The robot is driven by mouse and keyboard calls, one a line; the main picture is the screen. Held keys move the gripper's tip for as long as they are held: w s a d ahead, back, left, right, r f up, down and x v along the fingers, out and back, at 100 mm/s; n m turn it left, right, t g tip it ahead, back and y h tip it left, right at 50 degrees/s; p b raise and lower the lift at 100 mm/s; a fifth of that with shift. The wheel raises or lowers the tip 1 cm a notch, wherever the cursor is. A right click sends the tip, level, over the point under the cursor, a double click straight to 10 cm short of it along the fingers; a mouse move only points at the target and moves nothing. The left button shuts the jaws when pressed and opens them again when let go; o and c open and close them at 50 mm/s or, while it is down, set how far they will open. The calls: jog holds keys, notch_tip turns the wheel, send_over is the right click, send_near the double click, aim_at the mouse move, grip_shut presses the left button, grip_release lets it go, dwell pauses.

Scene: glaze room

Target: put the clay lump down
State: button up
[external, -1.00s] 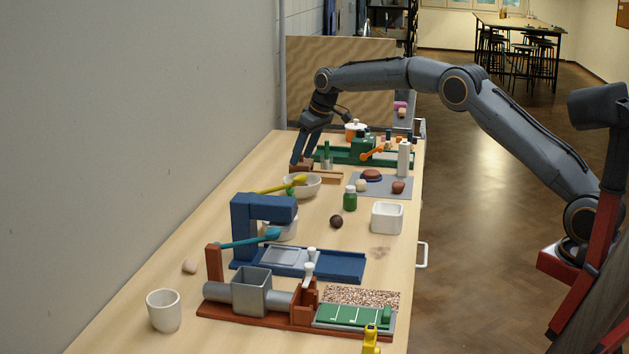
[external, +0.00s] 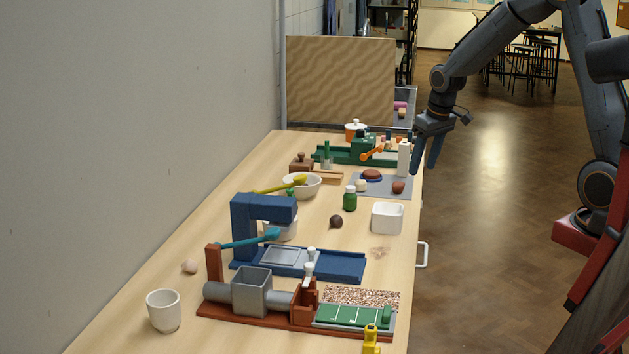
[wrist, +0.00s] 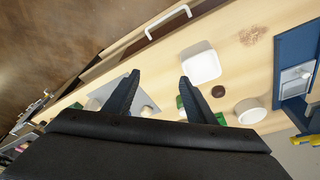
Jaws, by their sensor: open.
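My gripper (external: 426,160) is open and empty. It hangs at the right edge of the table, beside the grey mat (external: 369,193). In the wrist view my gripper (wrist: 160,78) has its two fingers apart with nothing between them. Several lumps lie on the table, and I cannot tell which is the clay lump. A dark brown lump (external: 336,221) lies on bare wood left of the white square dish; it also shows in the wrist view (wrist: 218,91). A red-brown lump (external: 398,187) and a pale lump (external: 361,185) are on the mat. A beige lump (external: 189,267) lies front left.
A white square dish (external: 387,218), a green jar (external: 350,199) and a white bowl (external: 301,187) stand mid-table. A blue press (external: 262,225) and a red-brown device with a grey hopper (external: 252,292) fill the front. A white bottle (external: 404,158) stands close to my gripper. A handle (external: 422,255) juts from the table's side.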

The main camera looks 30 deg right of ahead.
jog(key=s+d+f+m+p, duration=0.1)
jog(key=s+d, duration=0.3)
jog(key=s, duration=1.6)
jog(key=shift+g+p, duration=0.3)
jog(key=shift+p, duration=0.55)
jog(key=shift+f, duration=0.2)
